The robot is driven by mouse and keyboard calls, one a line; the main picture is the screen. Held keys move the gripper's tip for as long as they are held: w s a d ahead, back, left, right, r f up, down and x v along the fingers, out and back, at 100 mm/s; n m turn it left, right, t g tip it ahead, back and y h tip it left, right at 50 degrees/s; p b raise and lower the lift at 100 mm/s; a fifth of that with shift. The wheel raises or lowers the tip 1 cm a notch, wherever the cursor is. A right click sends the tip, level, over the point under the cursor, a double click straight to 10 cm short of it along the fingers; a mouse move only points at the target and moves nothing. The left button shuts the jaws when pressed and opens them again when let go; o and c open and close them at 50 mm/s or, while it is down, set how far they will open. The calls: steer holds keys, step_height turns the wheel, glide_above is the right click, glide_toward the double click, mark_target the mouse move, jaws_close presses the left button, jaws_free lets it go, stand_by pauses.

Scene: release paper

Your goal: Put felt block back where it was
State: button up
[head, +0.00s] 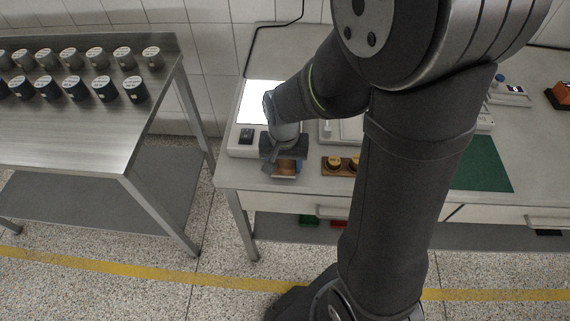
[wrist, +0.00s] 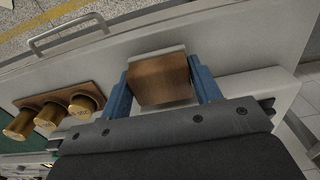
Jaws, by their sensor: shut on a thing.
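The felt block (wrist: 160,80) is a wooden block with a pale grey strip along its far edge, seen in the wrist view. My gripper (wrist: 159,72) is shut on it, with one blue finger against each side. In the head view, my gripper (head: 284,160) is at the front left of the bench, with the brown block (head: 286,168) partly hidden below it. I cannot tell whether the block touches the bench top or is held just above it.
A wooden holder (head: 337,172) with brass weights stands right of my gripper. Behind is a device with a bright white panel (head: 254,96). A green mat (head: 484,166) lies further right. A steel table (head: 80,125) with several dark jars stands left, across a gap.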

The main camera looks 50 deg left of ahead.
mark_target(284, 163)
steer(key=shift+f, duration=0.6)
steer(key=shift+f, duration=0.15)
steer(key=o, duration=0.9)
steer(key=shift+o, duration=0.2)
step_height(284, 163, up, 12)
steer(key=shift+r, duration=0.2)
